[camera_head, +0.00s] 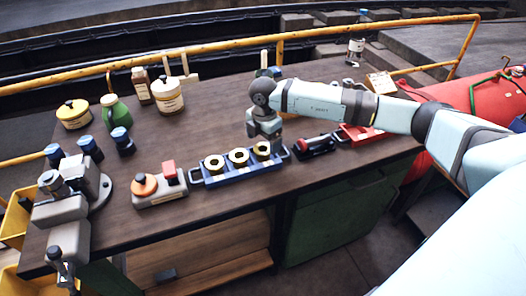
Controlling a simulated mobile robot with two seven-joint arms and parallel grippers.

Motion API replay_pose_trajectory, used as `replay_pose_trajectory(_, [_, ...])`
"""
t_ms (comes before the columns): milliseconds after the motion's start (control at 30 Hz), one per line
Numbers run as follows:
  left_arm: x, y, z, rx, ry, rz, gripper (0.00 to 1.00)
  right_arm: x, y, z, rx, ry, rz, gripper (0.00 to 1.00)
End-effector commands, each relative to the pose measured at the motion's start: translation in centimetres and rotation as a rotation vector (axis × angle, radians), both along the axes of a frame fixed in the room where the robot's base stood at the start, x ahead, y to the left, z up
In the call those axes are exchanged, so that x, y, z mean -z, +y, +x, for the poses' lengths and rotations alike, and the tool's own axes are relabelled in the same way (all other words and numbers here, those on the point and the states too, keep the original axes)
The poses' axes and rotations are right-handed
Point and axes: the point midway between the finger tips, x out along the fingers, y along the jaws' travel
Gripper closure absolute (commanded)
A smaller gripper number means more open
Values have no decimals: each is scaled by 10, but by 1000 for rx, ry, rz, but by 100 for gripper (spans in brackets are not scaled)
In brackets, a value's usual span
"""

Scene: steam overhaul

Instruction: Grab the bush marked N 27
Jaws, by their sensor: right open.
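A blue tray (237,175) with end handles sits near the front edge of the bench. It holds three brass ring-shaped bushes in a row: a left bush (214,168), a middle bush (238,160) and a right bush (259,154). Any markings on them are too small to read, so I cannot tell which is N 27. My right gripper (265,139) points down at the right bush, just above or beside it. It is open, its fingers are hard to make out, and it partly hides that bush. Contact cannot be judged. My left gripper is out of view.
An orange-knobbed block (158,188) stands left of the tray; a black-and-red tool (316,146) and a red tray (362,133) lie right. A grey vise (62,208) is at the left edge. Bottles and tins stand behind. The bench middle (205,115) is clear.

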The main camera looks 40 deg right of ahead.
Motion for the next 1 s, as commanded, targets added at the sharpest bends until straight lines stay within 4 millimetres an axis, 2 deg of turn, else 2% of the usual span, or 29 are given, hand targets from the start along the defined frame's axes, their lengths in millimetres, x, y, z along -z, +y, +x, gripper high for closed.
replay_pose_trajectory(100, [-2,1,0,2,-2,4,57,18,0,-1,0,2,0,10])
replay_pose_trajectory(200, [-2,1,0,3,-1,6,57,27,-1,-1,0,0,0,10])
replay_pose_trajectory(467, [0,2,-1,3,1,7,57,30,-1,-1,-1,0,0,10])
replay_pose_trajectory(767, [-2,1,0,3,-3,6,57,30,-1,-1,-1,-1,0,77])
replay_pose_trajectory(1000, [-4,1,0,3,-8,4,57,28,-1,0,-1,-2,0,77])
